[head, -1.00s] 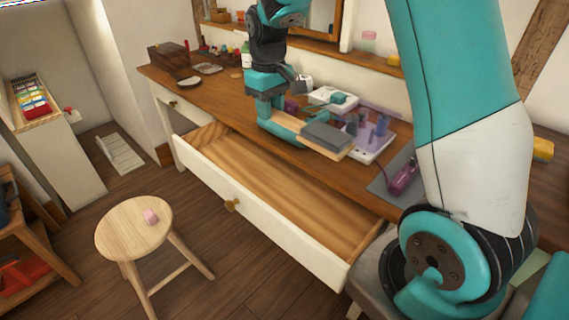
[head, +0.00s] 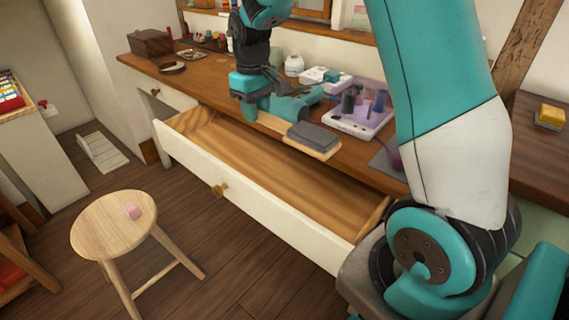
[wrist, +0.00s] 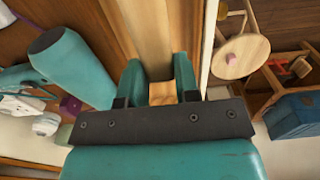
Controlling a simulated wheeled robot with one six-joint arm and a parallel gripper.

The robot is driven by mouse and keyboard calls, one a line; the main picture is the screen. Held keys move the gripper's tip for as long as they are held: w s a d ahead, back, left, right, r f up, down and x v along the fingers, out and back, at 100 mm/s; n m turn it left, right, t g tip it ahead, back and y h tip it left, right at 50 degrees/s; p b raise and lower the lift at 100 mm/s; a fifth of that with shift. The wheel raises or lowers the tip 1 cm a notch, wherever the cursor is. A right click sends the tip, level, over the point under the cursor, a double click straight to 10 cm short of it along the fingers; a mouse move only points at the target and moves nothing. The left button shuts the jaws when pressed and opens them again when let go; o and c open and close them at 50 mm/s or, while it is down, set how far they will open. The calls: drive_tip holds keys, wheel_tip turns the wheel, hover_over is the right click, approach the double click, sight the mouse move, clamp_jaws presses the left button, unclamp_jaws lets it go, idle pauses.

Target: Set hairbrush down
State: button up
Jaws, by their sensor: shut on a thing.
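The hairbrush (head: 314,138) has a pale wooden body and a dark grey pad. My gripper (head: 254,112) is shut on its handle, and the pad end points right and toward the front. The brush is in the air by the front edge of the wooden dressing table (head: 210,88), over or close to the open drawer (head: 262,168); its exact height is unclear. In the wrist view, the wooden handle (wrist: 187,78) shows between my fingers; the pad is hidden.
The pulled-out drawer looks empty. A purple-white organizer (head: 362,122) with bottles and a teal rounded object (wrist: 75,68) occupy the tabletop. A dark wooden box (head: 150,42) stands at the far left. A round stool (head: 100,228) with a pink block (head: 132,211) is in front.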

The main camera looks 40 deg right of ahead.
sight(262, 184)
wheel_tip(262, 184, down, 21)
drive_tip(key=b, duration=0.3)
drive_tip(key=shift+b, duration=0.35)
drive_tip(key=shift+f, duration=0.1)
drive_tip(key=o, duration=1)
wheel_tip(262, 184, up, 12)
drive_tip(key=p, duration=0.2)
drive_tip(key=s+a+r+n+y, duration=0.1)
drive_tip(key=s+a+r, duration=0.4)
drive_tip(key=a+r, duration=0.15)
drive_tip(key=s+a+r+n+y, duration=0.1)
drive_tip(key=s+a+r, duration=0.1)
drive_tip(key=s+a, duration=0.2)
drive_tip(key=s+a+r+n+y, duration=0.1)
drive_tip(key=s+a+r, duration=0.2)
drive_tip(key=s, duration=0.7)
drive_tip(key=s+a+r+n+y, duration=0.1)
drive_tip(key=s+a+r, duration=0.1)
drive_tip(key=s+a, duration=0.2)
drive_tip(key=s, duration=0.3)
drive_tip(key=shift+s+a+r+n, duration=0.25)
drive_tip(key=shift+s+a+n, duration=0.15)
